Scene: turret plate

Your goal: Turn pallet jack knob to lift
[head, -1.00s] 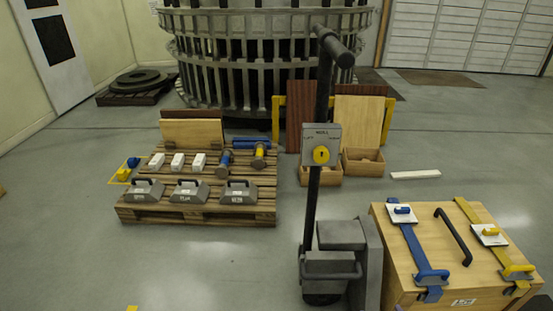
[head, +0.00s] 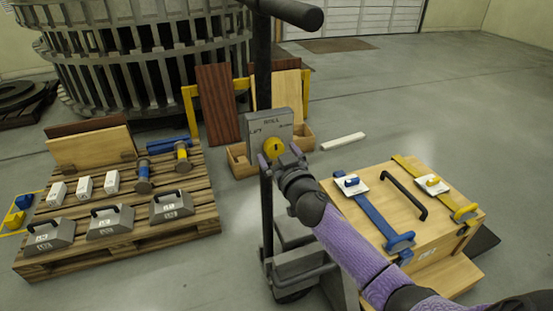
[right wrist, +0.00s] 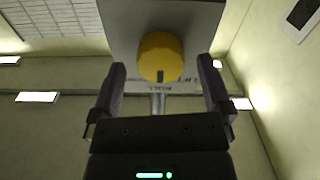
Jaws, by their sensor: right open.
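The yellow knob (head: 274,148) sits on the grey control box (head: 258,124) of the pallet jack, whose dark mast (head: 264,75) rises to a black handle. The box bears lettering, with "LIFT" at its left. My right gripper (head: 273,163) is at the front of the box, just below the knob. In the right wrist view the knob (right wrist: 160,57) shows ahead, with a dark mark on its rim. My open right fingers (right wrist: 160,88) stand on either side below it; I cannot tell whether they touch it. My left gripper is not in view.
A wooden crate (head: 425,250) with blue and yellow straps stands to the right of the jack. A pallet (head: 205,208) with weights and blocks lies to the left. Small wooden boxes (head: 240,165) stand behind the mast. Floor at the back right is clear.

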